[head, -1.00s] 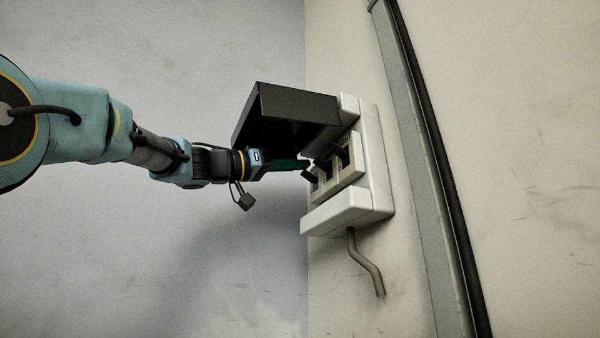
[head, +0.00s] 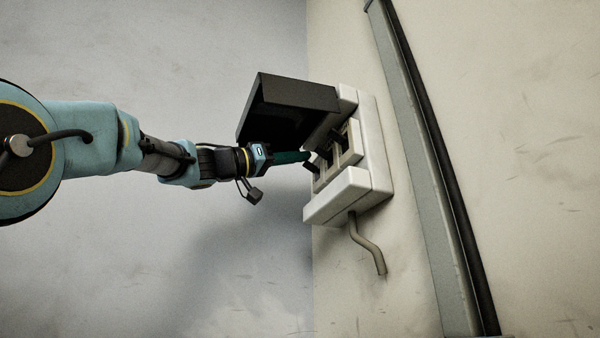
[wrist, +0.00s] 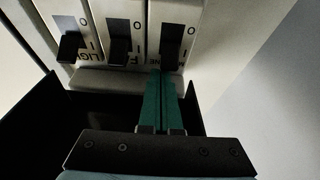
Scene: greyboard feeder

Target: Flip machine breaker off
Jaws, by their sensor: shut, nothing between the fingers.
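The breaker box (head: 350,190) is white and mounted on the wall, with its black cover (head: 292,100) raised. In the wrist view it holds three breakers side by side with dark levers. The right one, its label partly covered and ending in "NE", looks like the machine breaker (wrist: 172,38). Its lever sits toward the I mark, with O at the far end. My gripper (wrist: 167,72) is shut and empty, its green fingers together under the cover. The fingertips are at the near end of that lever; I cannot tell if they touch it. It also shows in the head view (head: 308,156).
The light breaker (wrist: 70,45) and a middle breaker (wrist: 119,45) sit close on the left in the wrist view, levers also toward I. The raised cover hangs just above my gripper. A cable (head: 368,246) leaves the box below. A metal post (head: 425,160) stands to the right.

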